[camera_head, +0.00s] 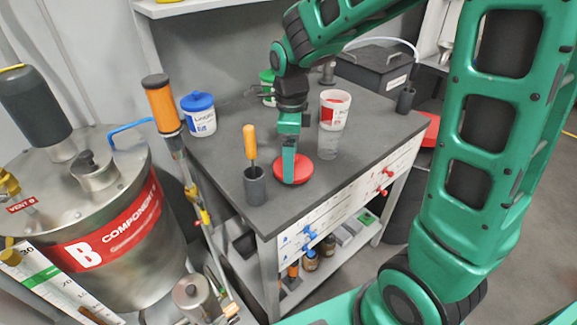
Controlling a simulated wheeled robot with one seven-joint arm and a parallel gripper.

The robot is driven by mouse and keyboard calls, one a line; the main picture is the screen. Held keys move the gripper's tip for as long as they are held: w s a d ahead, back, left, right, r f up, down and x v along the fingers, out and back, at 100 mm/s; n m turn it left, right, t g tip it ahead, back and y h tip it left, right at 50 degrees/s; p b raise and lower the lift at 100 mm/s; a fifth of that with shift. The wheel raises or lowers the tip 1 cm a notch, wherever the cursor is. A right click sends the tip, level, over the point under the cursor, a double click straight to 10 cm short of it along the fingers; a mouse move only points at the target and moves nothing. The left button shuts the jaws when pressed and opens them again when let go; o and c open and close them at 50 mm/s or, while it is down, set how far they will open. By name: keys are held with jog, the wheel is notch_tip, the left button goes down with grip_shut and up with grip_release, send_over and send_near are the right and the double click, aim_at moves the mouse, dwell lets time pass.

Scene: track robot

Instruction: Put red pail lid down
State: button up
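The red pail lid (301,171) is a round red disc. It appears to lie flat on the dark top of the workbench (225,160), close to the front edge. My gripper (289,176) points straight down over the left part of the lid, and its green finger overlaps the lid in the picture. I cannot tell whether the fingers are closed on the lid's rim or only touching it. A white pail with a red label (334,112) stands just behind and right of the lid, with its top uncovered and red inside.
A dark holder with an orange-handled tool (254,186) is left of the lid. A blue-lidded pail (199,115) and green-lidded pail (267,78) stand farther back. A grey case (375,68) sits at back right.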

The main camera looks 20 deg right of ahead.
jog(key=shift+f, duration=1.55)
jog(key=o, duration=1)
jog(key=shift+f, duration=0.1)
notch_tip(320, 180, up, 12)
jog(key=shift+r, duration=0.15)
jog(key=shift+s+d, duration=0.25)
jog(key=shift+d, duration=0.15)
jog(key=s+d+f+n, duration=0.1)
jog(key=s+d+n, duration=0.4)
jog(key=s, duration=0.2)
jog(key=s+d+f+n, duration=0.2)
jog(key=s+d+n, duration=0.4)
jog(key=s, duration=0.2)
jog(key=s+d+f+n, duration=0.1)
jog(key=s+d+n, duration=0.5)
jog(key=s, duration=0.2)
jog(key=shift+s+f, duration=0.15)
jog(key=shift+f, duration=0.05)
